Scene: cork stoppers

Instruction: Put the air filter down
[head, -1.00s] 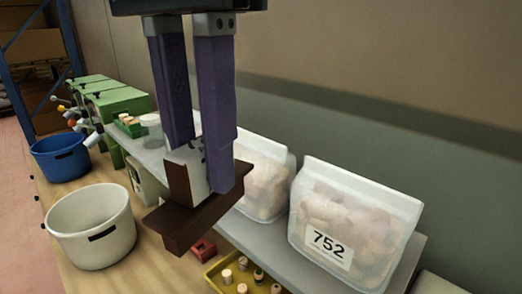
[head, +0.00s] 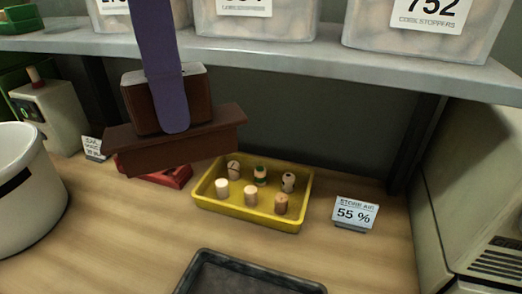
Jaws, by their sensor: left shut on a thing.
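My left gripper (head: 172,118) hangs in the upper left of the head view, one purple finger showing in front. It is shut on the air filter (head: 182,144), a dark brown piece with a wide flanged base and a boxy, pale-topped upper part. The air filter is in the air above the wooden bench (head: 130,228), slightly tilted. It hides part of a red object (head: 172,178) behind it. The other finger is mostly hidden. My right gripper is not in view.
A yellow tray (head: 246,213) with several corks stands right of the air filter.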

